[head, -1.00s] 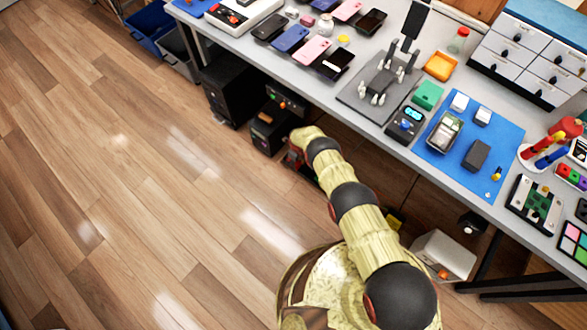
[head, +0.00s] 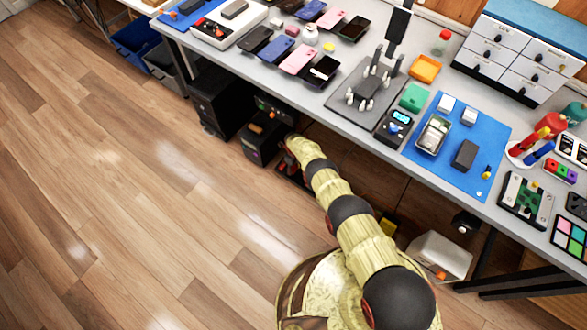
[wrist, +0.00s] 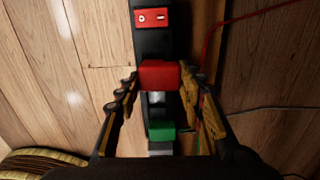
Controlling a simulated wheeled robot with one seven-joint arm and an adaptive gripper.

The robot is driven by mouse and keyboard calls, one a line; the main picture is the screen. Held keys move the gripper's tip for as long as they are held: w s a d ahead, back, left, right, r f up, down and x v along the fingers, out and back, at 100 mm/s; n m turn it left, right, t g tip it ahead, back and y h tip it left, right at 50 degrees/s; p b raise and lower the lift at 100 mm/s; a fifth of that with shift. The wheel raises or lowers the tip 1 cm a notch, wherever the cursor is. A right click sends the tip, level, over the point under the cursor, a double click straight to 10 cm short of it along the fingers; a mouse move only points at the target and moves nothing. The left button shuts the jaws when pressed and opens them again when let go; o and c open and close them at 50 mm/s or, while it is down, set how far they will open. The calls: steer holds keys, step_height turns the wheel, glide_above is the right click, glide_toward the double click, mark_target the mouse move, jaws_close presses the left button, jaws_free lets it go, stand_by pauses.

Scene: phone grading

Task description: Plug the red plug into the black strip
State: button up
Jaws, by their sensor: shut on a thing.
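The red plug (wrist: 159,74) is between the two fingers of my gripper (wrist: 158,80) in the wrist view. The fingers are shut on its left and right sides. The black strip (wrist: 147,45) runs top to bottom behind the plug, with a red switch (wrist: 152,18) at its upper end. A green plug (wrist: 160,130) sits lower along the strip. The red plug overlaps the strip in this view; I cannot tell whether it touches a socket. In the head view my gripper (head: 288,158) is low by the floor at the bench's front edge, mostly hidden by my arm.
The workbench (head: 345,118) with phones and tools stands above my gripper. Black boxes (head: 221,100) stand under it at left, and a white bin (head: 440,255) at right. A thin red cable (wrist: 215,35) lies right of the strip. Open wooden floor (head: 130,200) is at left.

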stand_by(0.3)
steer(key=o, duration=1.3)
steer(key=shift+s, duration=0.1)
